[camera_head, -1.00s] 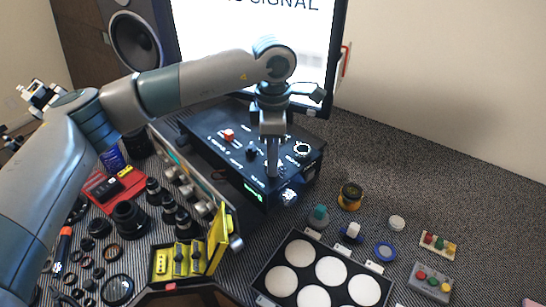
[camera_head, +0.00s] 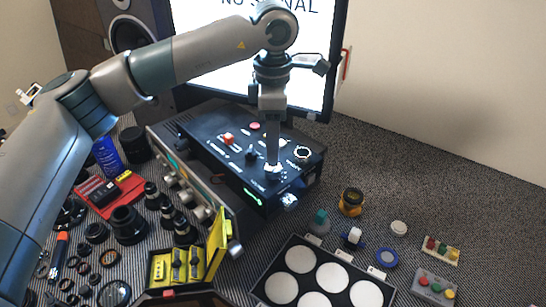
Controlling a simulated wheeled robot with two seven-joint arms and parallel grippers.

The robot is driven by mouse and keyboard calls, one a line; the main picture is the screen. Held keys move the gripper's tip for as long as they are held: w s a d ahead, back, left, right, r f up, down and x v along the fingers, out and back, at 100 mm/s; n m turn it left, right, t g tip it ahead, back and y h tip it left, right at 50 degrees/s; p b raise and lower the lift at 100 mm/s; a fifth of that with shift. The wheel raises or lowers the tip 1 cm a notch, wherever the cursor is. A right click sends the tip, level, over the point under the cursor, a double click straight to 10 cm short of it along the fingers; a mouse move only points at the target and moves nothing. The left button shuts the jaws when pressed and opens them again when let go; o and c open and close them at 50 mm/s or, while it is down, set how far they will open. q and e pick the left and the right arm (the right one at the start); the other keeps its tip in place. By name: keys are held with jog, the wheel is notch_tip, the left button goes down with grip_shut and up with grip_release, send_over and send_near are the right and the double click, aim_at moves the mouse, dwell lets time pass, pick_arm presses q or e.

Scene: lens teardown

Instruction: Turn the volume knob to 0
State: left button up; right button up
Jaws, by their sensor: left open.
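The black control box (camera_head: 215,143) stands on the dark table below the monitor, with several knobs and a red switch on its sloped top. The volume knob (camera_head: 275,173) looks like the pale knob near the box's front edge, beside small white lettering. My left gripper (camera_head: 274,163) points straight down with its fingertips at this knob. The fingers are open and seem to be around or just above the knob; contact is too small to tell. The knob's pointer and setting cannot be read. My right gripper is not in view.
A monitor (camera_head: 325,70) and a speaker (camera_head: 132,36) stand behind the box. A yellow case (camera_head: 217,245), several lenses (camera_head: 128,224) and a red tray (camera_head: 125,190) crowd the left. A black palette with white discs (camera_head: 262,287) lies in front. Table at far right is clear.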

pick_arm(q)
notch_tip(320, 180, up, 12)
jog(key=b, duration=0.2)
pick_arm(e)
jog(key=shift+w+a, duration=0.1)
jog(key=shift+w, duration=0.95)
pick_arm(q)
jog(key=shift+f, duration=0.15)
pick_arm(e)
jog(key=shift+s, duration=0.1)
